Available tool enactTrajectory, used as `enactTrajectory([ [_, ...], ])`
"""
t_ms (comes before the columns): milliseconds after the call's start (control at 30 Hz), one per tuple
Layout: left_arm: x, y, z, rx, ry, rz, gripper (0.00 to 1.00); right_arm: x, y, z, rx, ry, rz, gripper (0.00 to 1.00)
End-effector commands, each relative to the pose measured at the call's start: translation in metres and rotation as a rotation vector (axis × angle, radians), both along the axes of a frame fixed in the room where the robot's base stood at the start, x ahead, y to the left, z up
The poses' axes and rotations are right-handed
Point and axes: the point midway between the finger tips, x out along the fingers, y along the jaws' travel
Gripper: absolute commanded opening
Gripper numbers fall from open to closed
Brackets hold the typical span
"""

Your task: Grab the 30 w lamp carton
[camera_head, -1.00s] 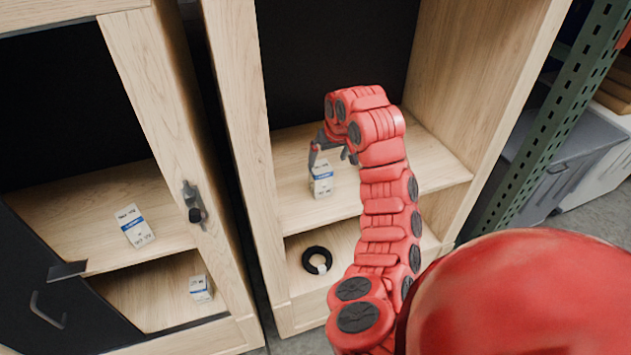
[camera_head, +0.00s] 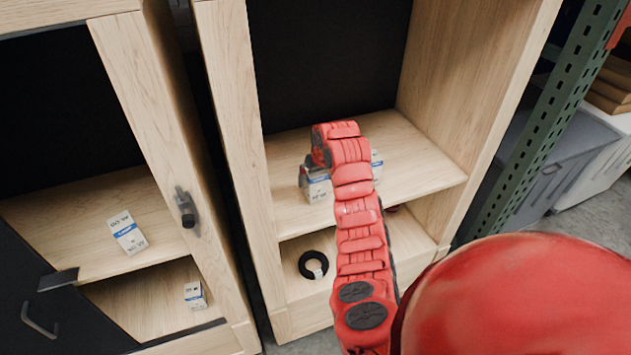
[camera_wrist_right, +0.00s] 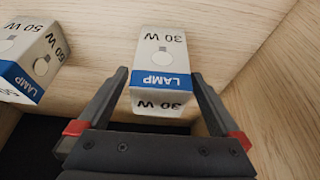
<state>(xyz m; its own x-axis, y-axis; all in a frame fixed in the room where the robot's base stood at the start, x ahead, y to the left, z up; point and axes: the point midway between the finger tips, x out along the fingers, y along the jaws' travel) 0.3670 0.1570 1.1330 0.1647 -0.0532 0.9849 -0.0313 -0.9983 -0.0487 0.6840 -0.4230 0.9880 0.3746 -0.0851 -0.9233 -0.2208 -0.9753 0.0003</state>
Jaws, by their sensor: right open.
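The 30 W lamp carton (camera_wrist_right: 160,50) is white with a blue LAMP band. In the right wrist view it stands on the pale wooden shelf, between the fingers of my open right gripper (camera_wrist_right: 160,80). I cannot tell whether the fingers touch it. In the head view the carton under my right gripper (camera_head: 314,176) is partly hidden by my red arm; its printed face (camera_head: 318,190) shows on the right cabinet's upper shelf. A similar 50 W carton (camera_wrist_right: 35,55) stands to its left in the right wrist view. My left gripper is not in view.
Another white carton (camera_head: 377,163) shows behind my arm on the same shelf. A black ring (camera_head: 313,264) lies on the shelf below. The left cabinet holds two more cartons, one upper (camera_head: 128,232), one lower (camera_head: 195,295). Cabinet side panels bound the space.

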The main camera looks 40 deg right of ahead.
Motion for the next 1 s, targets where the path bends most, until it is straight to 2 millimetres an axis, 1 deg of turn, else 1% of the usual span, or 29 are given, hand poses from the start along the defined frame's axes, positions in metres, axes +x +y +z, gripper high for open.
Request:
enactTrajectory([
  [33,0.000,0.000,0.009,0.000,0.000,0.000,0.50,0.003,0.000,-0.001,0.006,0.006,0.001,1.00],
  [133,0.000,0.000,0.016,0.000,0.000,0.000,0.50,0.009,-0.001,-0.010,0.003,0.006,0.001,1.00],
  [200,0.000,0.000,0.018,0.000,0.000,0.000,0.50,0.012,-0.003,-0.019,0.005,0.005,-0.001,1.00],
  [333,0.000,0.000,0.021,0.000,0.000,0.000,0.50,0.015,-0.004,-0.029,0.002,0.004,0.000,1.00],
  [433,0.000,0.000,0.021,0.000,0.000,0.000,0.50,0.016,-0.004,-0.032,0.000,0.002,0.001,1.00],
  [633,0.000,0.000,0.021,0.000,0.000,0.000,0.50,0.017,-0.004,-0.033,0.000,0.001,0.001,1.00],
  [767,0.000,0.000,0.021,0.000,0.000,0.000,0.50,0.017,-0.004,-0.033,0.000,0.001,0.000,0.77],
  [800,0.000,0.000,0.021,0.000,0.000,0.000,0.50,0.017,-0.004,-0.033,0.000,0.001,0.000,0.69],
  [867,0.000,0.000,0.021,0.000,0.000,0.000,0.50,0.017,-0.004,-0.033,0.000,0.001,0.000,0.59],
  [900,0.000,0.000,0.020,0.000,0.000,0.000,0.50,0.017,-0.004,-0.033,0.001,0.001,0.000,0.51],
  [967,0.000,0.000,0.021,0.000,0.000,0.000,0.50,0.017,-0.004,-0.032,0.001,0.001,0.000,0.41],
  [1000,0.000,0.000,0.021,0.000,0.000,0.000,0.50,0.017,-0.004,-0.032,0.001,0.001,0.000,0.33],
])
